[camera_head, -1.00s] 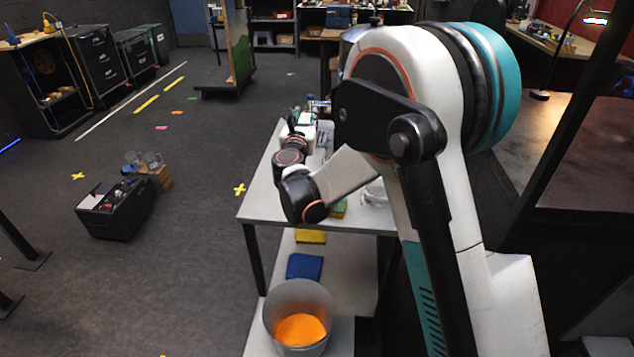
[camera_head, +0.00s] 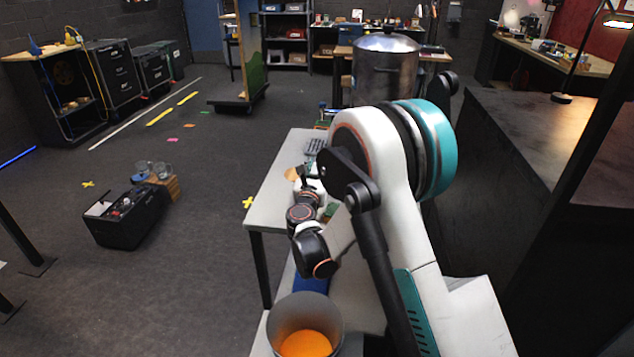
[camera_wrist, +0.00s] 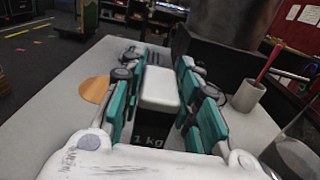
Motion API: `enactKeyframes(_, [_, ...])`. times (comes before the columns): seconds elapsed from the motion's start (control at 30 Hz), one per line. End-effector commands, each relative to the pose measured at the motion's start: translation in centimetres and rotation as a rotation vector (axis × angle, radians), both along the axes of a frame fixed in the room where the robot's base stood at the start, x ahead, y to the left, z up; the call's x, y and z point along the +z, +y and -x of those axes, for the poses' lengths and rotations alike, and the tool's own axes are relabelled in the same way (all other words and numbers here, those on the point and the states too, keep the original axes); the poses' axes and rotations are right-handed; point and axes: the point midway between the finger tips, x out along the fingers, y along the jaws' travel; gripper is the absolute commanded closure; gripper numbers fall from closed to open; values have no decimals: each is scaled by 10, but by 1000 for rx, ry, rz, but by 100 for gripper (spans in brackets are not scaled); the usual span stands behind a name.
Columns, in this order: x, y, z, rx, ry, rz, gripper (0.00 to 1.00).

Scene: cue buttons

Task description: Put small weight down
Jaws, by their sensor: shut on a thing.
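The small weight (camera_wrist: 161,88) is a block with a pale top and a dark lower face marked "1 kg". It stands between the teal-sided fingers of my gripper (camera_wrist: 160,92) in the wrist view, which are shut on it. I cannot tell whether its base touches the white table (camera_wrist: 85,125). In the head view my gripper (camera_head: 308,178) is over the table (camera_head: 268,205), partly hidden by my arm, and the weight cannot be made out there.
A round wooden disc (camera_wrist: 95,89) lies left of the weight. A pale cup (camera_wrist: 248,97) with a red stick and a clear glass vessel (camera_wrist: 297,157) are on the right. A large metal pot (camera_head: 385,68) stands beyond my arm. A grey bucket (camera_head: 304,322) with orange contents is below.

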Motion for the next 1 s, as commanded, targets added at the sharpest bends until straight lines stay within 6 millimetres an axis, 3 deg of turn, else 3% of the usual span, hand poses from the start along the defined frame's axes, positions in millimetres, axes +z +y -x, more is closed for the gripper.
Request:
enactKeyframes(0.3, [-37,0,0,0,-1,1,100])
enactKeyframes(0.67, [-39,0,0,0,-1,1,100])
enactKeyframes(0.7, [-40,0,0,0,0,0,68])
enactKeyframes(0.77, [-40,0,0,0,0,0,55])
enactKeyframes(0.8, [-40,0,0,0,0,0,50])
enactKeyframes(1.0, [-40,0,0,0,0,0,50])
